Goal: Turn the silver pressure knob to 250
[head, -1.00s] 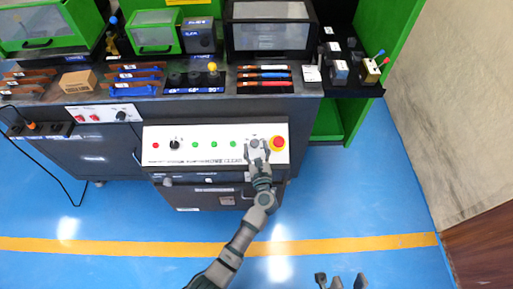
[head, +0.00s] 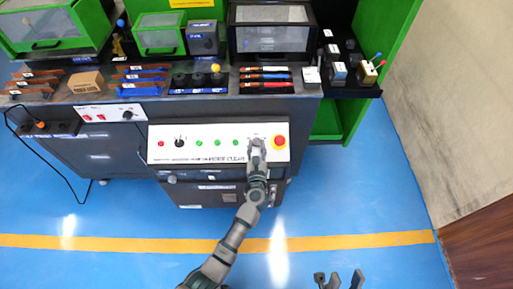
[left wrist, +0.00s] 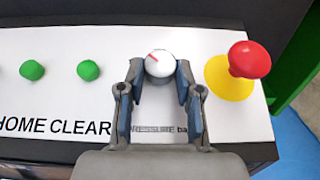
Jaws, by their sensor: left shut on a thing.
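The silver pressure knob (left wrist: 160,64) sits on the white control panel above the partly covered word PRESSURE. Its red pointer mark points up and to the left in the left wrist view. My left gripper (left wrist: 158,74) is shut on the knob, one finger on each side. In the head view my left gripper (head: 256,143) covers the knob at the panel's right part. No numbers of a scale are readable around the knob. My right gripper (head: 340,279) is at the bottom edge of the head view, fingers apart, empty and away from the panel.
A red emergency button (left wrist: 249,60) on a yellow base stands just right of the knob. Green buttons (left wrist: 88,70) lie to its left. The bench (head: 225,101) behind carries tools and machines. The blue floor (head: 350,200) is clear at the right.

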